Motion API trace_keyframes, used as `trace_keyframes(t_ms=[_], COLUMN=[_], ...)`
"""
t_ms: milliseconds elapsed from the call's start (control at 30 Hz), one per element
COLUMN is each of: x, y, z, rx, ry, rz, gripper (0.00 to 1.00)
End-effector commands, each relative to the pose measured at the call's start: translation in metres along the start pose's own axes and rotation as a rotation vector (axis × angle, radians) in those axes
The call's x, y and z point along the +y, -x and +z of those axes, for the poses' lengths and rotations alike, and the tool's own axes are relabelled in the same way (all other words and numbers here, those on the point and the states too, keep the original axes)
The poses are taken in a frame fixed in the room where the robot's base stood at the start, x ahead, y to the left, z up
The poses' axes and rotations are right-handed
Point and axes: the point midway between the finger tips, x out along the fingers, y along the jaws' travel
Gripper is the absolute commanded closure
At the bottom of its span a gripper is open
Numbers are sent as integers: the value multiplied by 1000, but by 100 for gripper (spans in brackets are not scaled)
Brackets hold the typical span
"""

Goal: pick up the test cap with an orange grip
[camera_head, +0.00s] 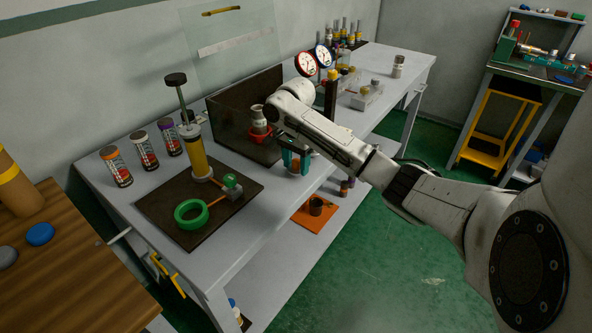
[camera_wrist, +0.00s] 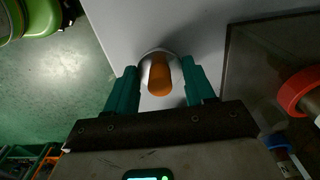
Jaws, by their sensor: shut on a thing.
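The test cap (camera_wrist: 158,76) has an orange grip and a pale round base, and shows at the middle of the wrist view. My gripper (camera_wrist: 160,84) has teal fingers, one on each side of the cap, and is shut on it. In the head view my gripper (camera_head: 295,160) is over the front part of the grey bench, in front of the dark open box. A little of the orange grip (camera_head: 295,167) shows between the fingers there. The cap's underside is hidden, so I cannot tell whether it touches the bench top.
A dark box (camera_head: 228,122) with a red ring (camera_head: 262,134) stands behind my gripper. A dark mat (camera_head: 160,211) with a yellow hand pump (camera_head: 195,155) and a green ring (camera_head: 191,214) lies to the left. Several canisters stand behind the mat. The bench's front edge is close.

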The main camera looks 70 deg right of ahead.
Motion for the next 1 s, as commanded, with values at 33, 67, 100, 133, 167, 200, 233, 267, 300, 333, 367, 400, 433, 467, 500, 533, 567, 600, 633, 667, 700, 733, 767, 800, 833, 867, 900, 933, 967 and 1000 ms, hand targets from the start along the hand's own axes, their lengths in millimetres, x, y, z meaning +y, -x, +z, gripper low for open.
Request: trace_keyframes(t_ms=[33,67,100,133,167,200,233,267,300,333,367,400,433,467,500,533,567,600,633,667,700,733,767,800,833,867,900,933,967,1000], x=[0,0,0,0,0,0,0,0,0,0,0,0,0,0,0,0,0,0,0,0,-1,-1,-1,-1,-1,-1,-1,3,7,12], y=[0,0,0,0,0,0,0,0,0,0,0,0,0,1,2,2,3,5,7,9,11,14,16,20,23,27,32,39,44,50], z=[0,0,0,0,0,0,0,0,0,0,0,0,0,0,0,0,0,0,0,0,0,0,0,1,1,0,0,0,1,2], rx=[0,0,0,0,0,0,0,0,0,0,0,0,0,0,0,0,0,1,1,1,0,0,0,0,-1,-1,-1,0,0,0], ry=[0,0,0,0,0,0,0,0,0,0,0,0,0,0,0,0,0,0,0,0,0,0,1,2,2,1,1,-1,-1,-1], rz=[0,0,0,0,0,0,0,0,0,0,0,0,0,-1,-1,-1,-1,0,0,-1,-2,-2,-2,-3,-3,-3,-3,-3,-3,-3], gripper=[64,67,71,74,76,80,81,81,81,81,81,81,81,81,81,81,81,81,81,81,81,81,81,81,81,81,81,81,81,81])
